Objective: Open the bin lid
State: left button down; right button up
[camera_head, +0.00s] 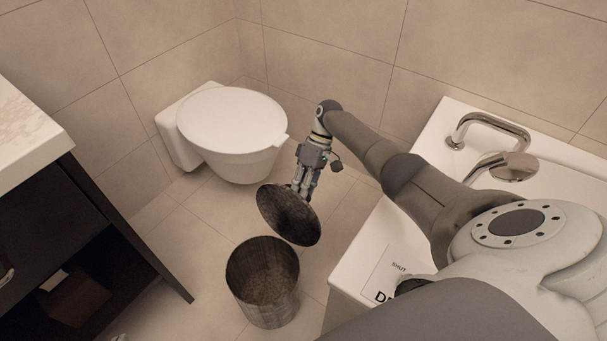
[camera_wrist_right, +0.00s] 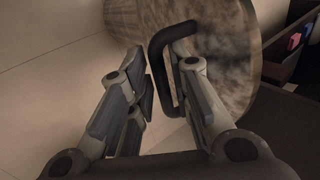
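The bin (camera_head: 263,300) is a dark, mottled cylinder standing on the tiled floor, with its mouth uncovered. Its round lid (camera_head: 289,214) is raised and tilted at the upper right of the mouth. My right gripper (camera_head: 303,190) is at the lid's upper edge, pointing down. In the right wrist view, my right gripper's fingers (camera_wrist_right: 165,95) are spread apart, with the lid's black handle (camera_wrist_right: 157,58) between them and close to the fingers. A gap shows between the fingers, and firm contact cannot be made out. The lid (camera_wrist_right: 225,60) fills the area behind the handle. My left gripper is not in view.
A white toilet (camera_head: 232,125) is on the wall behind the bin. A dark cabinet with a pale top (camera_head: 25,140) stands at the left. A white bathtub (camera_head: 345,285) with a chrome tap is at the right. Free floor lies left of the bin.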

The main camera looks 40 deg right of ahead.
jog(key=shift+o, duration=0.7)
jog(key=shift+w+f, duration=0.15)
jog(key=shift+w, duration=0.1)
jog(key=v, duration=1.2)
jog(key=shift+s+r, duration=0.2)
jog(key=shift+r, duration=0.15)
